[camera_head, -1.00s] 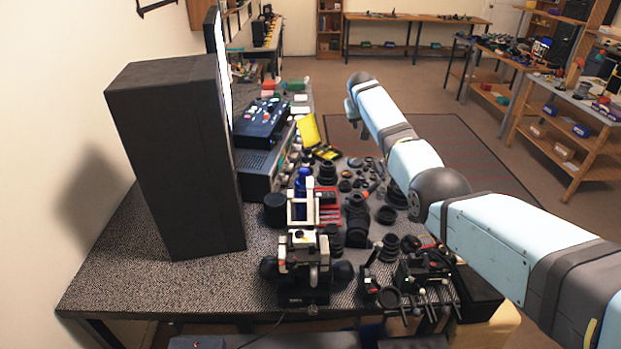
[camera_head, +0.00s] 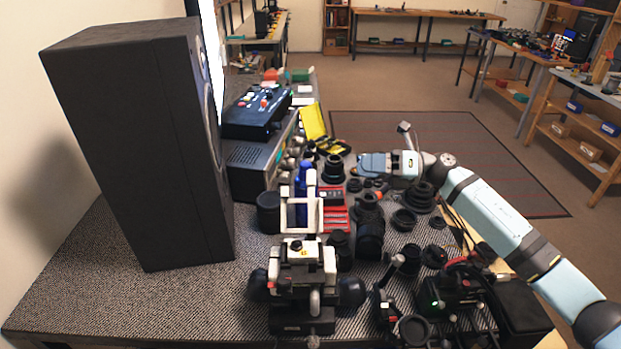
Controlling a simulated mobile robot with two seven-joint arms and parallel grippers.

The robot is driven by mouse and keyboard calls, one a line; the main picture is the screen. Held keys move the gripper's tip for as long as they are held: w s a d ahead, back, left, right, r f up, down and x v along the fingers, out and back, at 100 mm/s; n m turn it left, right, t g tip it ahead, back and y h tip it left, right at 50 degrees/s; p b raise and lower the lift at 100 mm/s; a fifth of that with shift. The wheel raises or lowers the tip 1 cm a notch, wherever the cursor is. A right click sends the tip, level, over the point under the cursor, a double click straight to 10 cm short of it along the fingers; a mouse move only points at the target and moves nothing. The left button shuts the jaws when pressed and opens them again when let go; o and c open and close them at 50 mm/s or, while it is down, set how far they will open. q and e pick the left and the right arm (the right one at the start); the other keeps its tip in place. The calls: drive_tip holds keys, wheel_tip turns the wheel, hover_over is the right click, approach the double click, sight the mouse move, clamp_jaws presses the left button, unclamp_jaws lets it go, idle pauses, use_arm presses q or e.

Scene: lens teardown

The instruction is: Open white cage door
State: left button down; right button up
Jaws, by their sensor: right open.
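The white cage door looks to be the white rectangular frame (camera_head: 318,214) standing upright behind a black-and-white device (camera_head: 302,268) at the front middle of the table. I cannot tell for sure whether it is open or closed. A blue bottle-like object (camera_head: 301,200) shows behind and through the frame. My right gripper (camera_head: 362,165) is at the end of the pale blue arm from the right. It is open, above the back of the table, apart from and beyond the white frame. Its fingertips are small and hard to make out. My left gripper is not in view.
A tall black speaker (camera_head: 140,150) stands at the left. Several lens parts, such as a black ring (camera_head: 404,219), crowd the right half of the table (camera_head: 95,285). A red tray (camera_head: 336,219) lies beside the frame. The front left tabletop is clear.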

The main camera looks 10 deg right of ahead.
sight(310, 176)
drive_tip(key=shift+n+g, duration=0.6)
drive_tip(key=shift+g, duration=0.1)
drive_tip(key=a, duration=0.4)
drive_tip(key=a+p, duration=0.1)
drive_tip(key=a, duration=0.3)
drive_tip(key=a+f+p, duration=0.1)
drive_tip(key=a, duration=0.3)
drive_tip(key=shift+w+a, duration=0.25)
drive_tip(key=shift+a, duration=0.15)
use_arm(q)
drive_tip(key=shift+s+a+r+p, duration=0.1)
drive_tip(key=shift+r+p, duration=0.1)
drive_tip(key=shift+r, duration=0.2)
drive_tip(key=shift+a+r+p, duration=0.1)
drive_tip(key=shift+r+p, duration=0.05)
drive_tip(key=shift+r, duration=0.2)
use_arm(e)
drive_tip(key=shift+w+a, duration=0.15)
drive_tip(key=shift+a, duration=0.55)
drive_tip(key=shift+c, duration=0.5)
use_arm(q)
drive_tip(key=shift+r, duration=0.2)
use_arm(e)
clamp_jaws()
